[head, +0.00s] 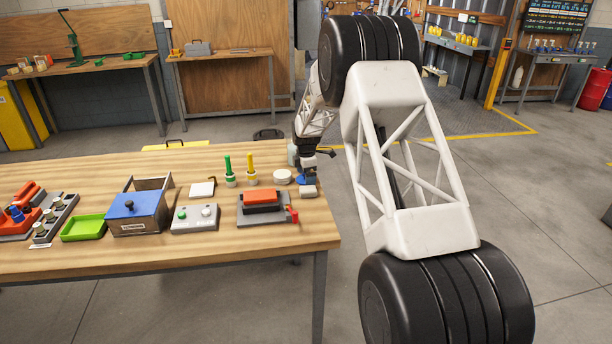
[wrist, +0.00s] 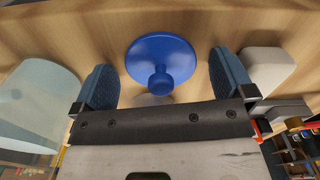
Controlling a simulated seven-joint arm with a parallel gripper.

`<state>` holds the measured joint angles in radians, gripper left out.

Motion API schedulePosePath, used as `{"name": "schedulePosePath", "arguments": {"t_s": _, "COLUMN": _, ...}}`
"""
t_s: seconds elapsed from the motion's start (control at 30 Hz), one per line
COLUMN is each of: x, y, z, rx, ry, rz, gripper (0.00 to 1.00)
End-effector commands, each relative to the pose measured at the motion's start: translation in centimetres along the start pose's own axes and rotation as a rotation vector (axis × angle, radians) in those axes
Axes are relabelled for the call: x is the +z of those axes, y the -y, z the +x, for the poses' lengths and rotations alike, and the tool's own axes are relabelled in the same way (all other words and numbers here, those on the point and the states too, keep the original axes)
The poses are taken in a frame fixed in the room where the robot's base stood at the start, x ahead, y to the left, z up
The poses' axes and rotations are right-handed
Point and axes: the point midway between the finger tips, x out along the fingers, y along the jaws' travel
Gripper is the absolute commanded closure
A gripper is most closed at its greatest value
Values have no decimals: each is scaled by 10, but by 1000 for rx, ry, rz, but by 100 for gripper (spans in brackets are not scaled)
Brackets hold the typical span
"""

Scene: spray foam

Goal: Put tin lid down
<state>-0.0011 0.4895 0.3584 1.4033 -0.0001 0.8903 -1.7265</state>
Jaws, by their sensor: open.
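The blue tin lid (wrist: 161,62), a round disc with a knob, appears to lie on the wooden table in the wrist view. Its knob points toward my gripper. My gripper (wrist: 165,85) is open, with one dark blue finger on each side of the lid and gaps between them and the knob. In the head view, my gripper (head: 305,178) is low at the table's right end, and a bit of blue shows there. Whether the lid touches the table is hard to tell.
A pale block (wrist: 267,70) is close beside the right finger, and a pale round object (wrist: 38,95) is at left. In the head view, a white round piece (head: 282,177), green and yellow-handled tools, and an orange-topped block (head: 262,197) stand near my gripper.

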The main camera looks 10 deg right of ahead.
Motion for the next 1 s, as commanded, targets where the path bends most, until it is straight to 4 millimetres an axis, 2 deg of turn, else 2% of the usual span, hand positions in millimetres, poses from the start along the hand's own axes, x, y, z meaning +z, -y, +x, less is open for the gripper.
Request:
{"name": "schedulePosePath", "arguments": {"t_s": 0.17, "x": 0, "y": 0, "z": -3, "rx": 1, "ry": 0, "rz": 0, "gripper": 0}}
{"name": "schedulePosePath", "arguments": {"t_s": 0.37, "x": 0, "y": 0, "z": -18, "rx": 2, "ry": 0, "rz": 0, "gripper": 0}}
{"name": "schedulePosePath", "arguments": {"t_s": 1.0, "x": 0, "y": 0, "z": -110, "rx": 1, "ry": 0, "rz": 0, "gripper": 0}}
